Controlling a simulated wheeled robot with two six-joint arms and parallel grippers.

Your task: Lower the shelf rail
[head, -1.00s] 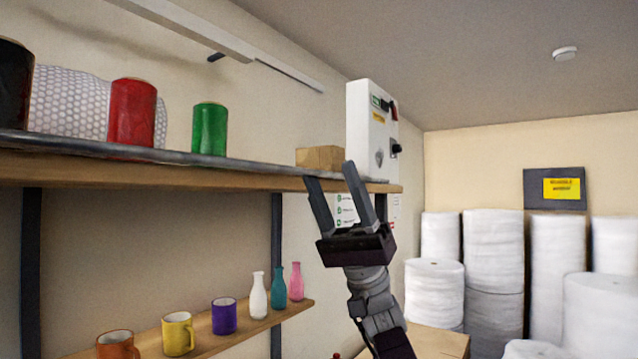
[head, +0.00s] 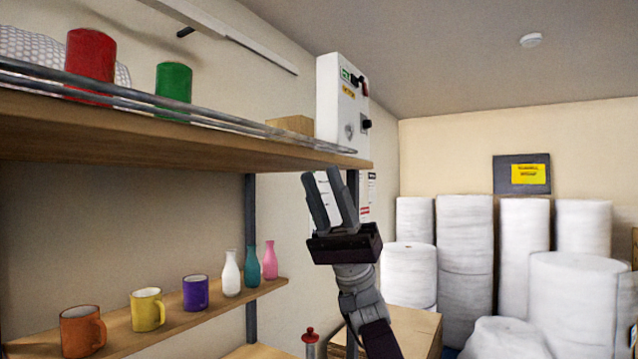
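The shelf rail (head: 130,99) is a set of thin grey metal bars along the front of the upper wooden shelf (head: 160,137). It stands a little above the board, in front of the red cylinder and the green cylinder. My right gripper (head: 320,174) points up, with its fingertips just below the right end of the upper shelf in the head view. My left gripper is out of view.
The lower shelf (head: 185,320) holds mugs and bottles. White rolls (head: 465,240) stand at the back right; a carton (head: 415,325) is near my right arm.

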